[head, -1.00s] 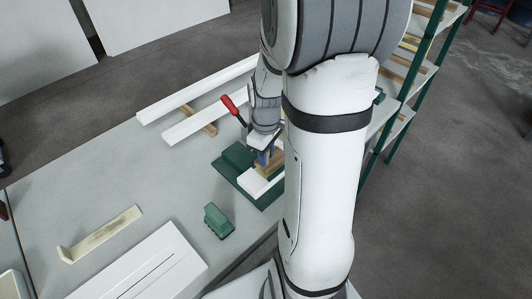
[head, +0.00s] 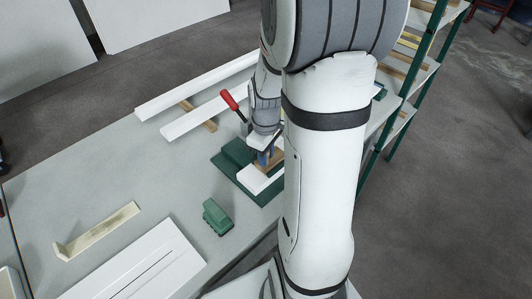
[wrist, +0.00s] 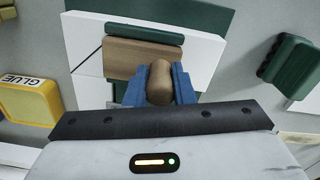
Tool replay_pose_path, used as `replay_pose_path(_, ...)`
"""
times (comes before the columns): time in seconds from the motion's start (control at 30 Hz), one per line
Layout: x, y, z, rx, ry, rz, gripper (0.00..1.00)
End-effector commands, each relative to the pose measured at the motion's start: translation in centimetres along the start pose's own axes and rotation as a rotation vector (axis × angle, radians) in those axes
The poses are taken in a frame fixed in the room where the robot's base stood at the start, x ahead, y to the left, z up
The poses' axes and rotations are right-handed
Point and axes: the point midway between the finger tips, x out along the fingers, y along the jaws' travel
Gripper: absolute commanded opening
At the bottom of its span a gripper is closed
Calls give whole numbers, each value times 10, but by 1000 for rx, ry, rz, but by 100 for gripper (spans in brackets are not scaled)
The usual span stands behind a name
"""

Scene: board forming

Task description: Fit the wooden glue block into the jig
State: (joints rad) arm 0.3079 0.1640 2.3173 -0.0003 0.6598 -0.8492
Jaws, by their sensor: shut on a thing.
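The wooden glue block (wrist: 135,58) is a brown block with a rounded knob (wrist: 160,80), seen in the wrist view. My gripper (wrist: 158,88) has its blue fingers shut on the knob. The block is over the white boards (wrist: 203,50), with one long side close to a green bar (wrist: 145,33) of the jig. Whether it touches the bar or is fully seated I cannot tell. In the head view the jig's green base (head: 230,167) is at the table's right edge. The block (head: 277,164) shows below my gripper (head: 266,157), partly hidden by my arm.
A red-handled clamp (head: 229,100) stands beside my wrist. A yellow glue container (wrist: 30,103) is at the left of the wrist view. A green ribbed block (head: 217,217) and an L-shaped wooden piece (head: 97,232) lie on the table. The table's left middle is clear.

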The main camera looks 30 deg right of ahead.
Motion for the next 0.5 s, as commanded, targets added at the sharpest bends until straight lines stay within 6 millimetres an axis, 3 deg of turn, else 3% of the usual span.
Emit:
replay_pose_path(0.03, 2, 0, 0, 0, 0, 0, 0)
replay_pose_path(0.07, 1, 0, 0, 0, 0, 0, 24)
replay_pose_path(0.1, 1, 0, 0, 0, 0, 0, 27)
replay_pose_path(0.33, 1, 0, 0, 0, 0, 0, 46)
replay_pose_path(0.5, 1, 0, 0, 0, 0, 0, 48)
